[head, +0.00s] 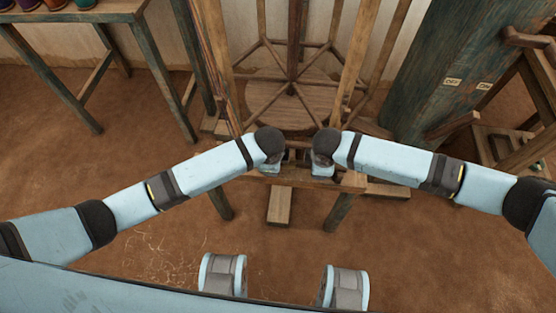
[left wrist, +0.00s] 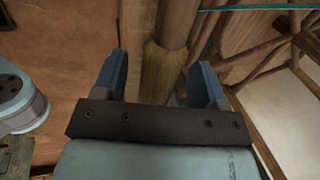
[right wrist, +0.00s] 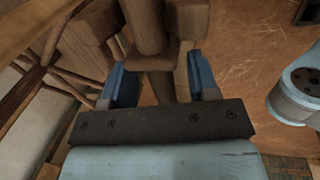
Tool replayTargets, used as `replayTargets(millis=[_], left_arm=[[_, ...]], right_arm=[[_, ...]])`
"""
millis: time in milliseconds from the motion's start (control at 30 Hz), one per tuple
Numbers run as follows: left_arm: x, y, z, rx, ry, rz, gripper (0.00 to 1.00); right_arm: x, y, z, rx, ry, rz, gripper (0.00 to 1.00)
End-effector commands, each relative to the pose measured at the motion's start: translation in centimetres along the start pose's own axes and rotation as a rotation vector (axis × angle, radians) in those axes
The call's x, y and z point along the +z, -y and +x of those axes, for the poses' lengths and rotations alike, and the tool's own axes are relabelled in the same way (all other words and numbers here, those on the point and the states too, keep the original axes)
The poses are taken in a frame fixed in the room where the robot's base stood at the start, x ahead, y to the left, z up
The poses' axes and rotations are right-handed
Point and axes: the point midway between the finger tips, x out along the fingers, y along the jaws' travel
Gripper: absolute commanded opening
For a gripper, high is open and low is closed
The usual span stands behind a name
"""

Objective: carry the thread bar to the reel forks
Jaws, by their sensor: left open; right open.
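A round wooden bar, which looks like the thread bar (left wrist: 175,22), runs between the open fingers of my left gripper (left wrist: 160,72); a paler section lies nearest the fingers. In the right wrist view a round wooden bar (right wrist: 146,25) runs between the open fingers of my right gripper (right wrist: 160,78) and meets a notched wooden support (right wrist: 190,47). I cannot tell whether any finger touches wood. In the head view both wrists hang side by side over a low wooden stand and hide most of the bar. I cannot clearly make out the reel forks.
A large spoked wooden reel (head: 290,92) stands behind the stand (head: 285,179), between upright posts. A table (head: 80,14) with coloured pots is at the back left. A wide dark green post (head: 430,75) and timber framing are on the right. The floor in front is clear.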

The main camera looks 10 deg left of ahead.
Motion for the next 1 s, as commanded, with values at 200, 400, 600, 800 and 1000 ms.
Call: replayTargets(millis=[200,400,600,800,1000], left_arm=[[0.0,0.0,0.0,0.000,-0.001,0.000,0.63],[0.0,0.0,0.0,0.000,-0.001,0.000,0.17],[0.0,0.0,0.0,0.000,-0.001,0.000,0.05],[0.0,0.1,-0.4,-0.001,-0.001,0.000,0.05],[0.0,0.6,-2.0,-0.001,-0.001,0.000,0.05]], right_arm=[[0.0,0.0,0.0,0.000,0.000,0.000,0.53],[0.0,0.0,0.0,0.000,0.000,0.000,0.07],[0.0,0.0,0.0,0.000,0.000,0.000,0.00],[0.0,-0.1,-0.4,0.000,0.000,0.000,0.00],[0.0,-0.4,-2.0,0.000,0.000,0.000,0.00]])
